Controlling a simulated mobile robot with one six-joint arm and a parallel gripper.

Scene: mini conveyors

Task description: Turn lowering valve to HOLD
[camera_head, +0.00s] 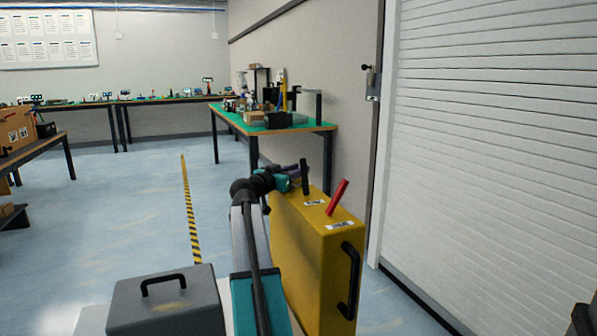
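A yellow cabinet (300,245) with a black side handle (350,280) stands right of my arm. On its top are a red lever (337,197), tilted to the right, and a black upright piece (304,178) that looks like a second lever. A small white label lies in front of each; their print is too small to read, so I cannot tell which is the lowering valve or where HOLD is. My gripper (288,178) is at the cabinet's far top edge, close to the black piece and apart from the red lever. Its fingers are not clear; I cannot tell whether it touches the black piece.
A green-topped workbench (310,128) with several items stands behind the cabinet along the wall. A roller shutter (490,150) closes off the right. Open blue floor with a yellow-black striped line (189,210) lies to the left. Another table (50,144) stands at far left.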

